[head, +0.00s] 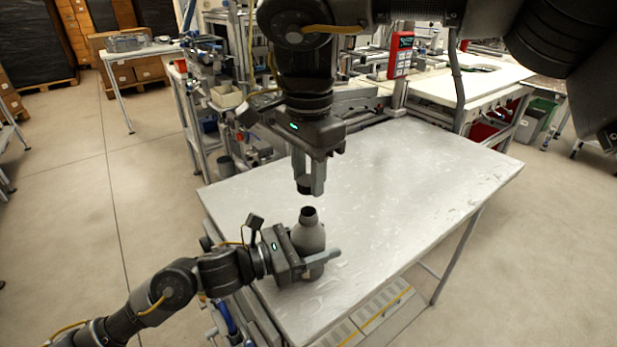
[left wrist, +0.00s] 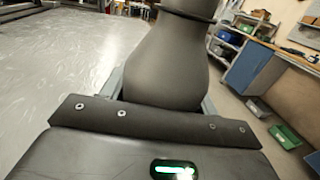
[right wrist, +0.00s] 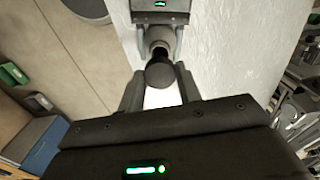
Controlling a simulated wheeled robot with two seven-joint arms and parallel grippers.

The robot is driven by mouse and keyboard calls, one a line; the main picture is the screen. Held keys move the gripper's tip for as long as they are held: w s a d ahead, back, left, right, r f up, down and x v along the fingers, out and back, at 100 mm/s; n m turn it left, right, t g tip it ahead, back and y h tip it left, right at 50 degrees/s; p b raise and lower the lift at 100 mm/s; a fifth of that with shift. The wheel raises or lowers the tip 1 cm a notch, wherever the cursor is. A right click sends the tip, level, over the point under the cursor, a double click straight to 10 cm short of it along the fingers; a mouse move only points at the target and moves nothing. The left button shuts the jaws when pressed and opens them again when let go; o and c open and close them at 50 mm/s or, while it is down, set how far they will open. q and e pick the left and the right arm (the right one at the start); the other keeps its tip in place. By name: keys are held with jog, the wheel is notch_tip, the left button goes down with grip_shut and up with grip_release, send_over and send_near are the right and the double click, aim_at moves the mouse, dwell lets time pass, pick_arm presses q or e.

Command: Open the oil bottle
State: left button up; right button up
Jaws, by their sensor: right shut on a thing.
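The oil bottle (head: 308,236) is grey with a round shoulder and a dark narrow neck. It stands upright at the table's near left edge. My left gripper (head: 316,262) is shut around its body; the bottle fills the space between the fingers in the left wrist view (left wrist: 165,65). My right gripper (head: 310,182) is above the bottle, pointing down, shut on the dark cap (head: 304,186). The cap is apart from the neck, with a gap between them. In the right wrist view the cap (right wrist: 160,75) partly covers the bottle's neck (right wrist: 159,48).
The grey metal table (head: 420,170) is otherwise clear, with free room to the right of the bottle. Behind it stand workbenches with a red device (head: 400,52) on a post. A small side table (head: 140,50) stands at the far left.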

pick_arm(q)
jog(key=o, duration=0.6)
jog(key=shift+c, duration=0.2)
jog(key=shift+a, duration=0.1)
pick_arm(e)
jog(key=shift+f, duration=0.1)
pick_arm(q)
jog(key=shift+s+a+f, duration=0.1)
jog(key=shift+s+a, duration=0.05)
jog(key=shift+a, duration=0.15)
pick_arm(e)
jog(key=shift+f, duration=0.1)
pick_arm(q)
jog(key=b+v, duration=0.2)
jog(key=v, duration=0.8)
jog(key=shift+a+b, duration=0.15)
jog(key=shift+b, duration=0.2)
pick_arm(e)
notch_tip(320, 180, down, 2)
jog(key=shift+f, duration=0.2)
pick_arm(q)
jog(key=shift+s+a, duration=0.2)
jog(key=shift+a, duration=0.2)
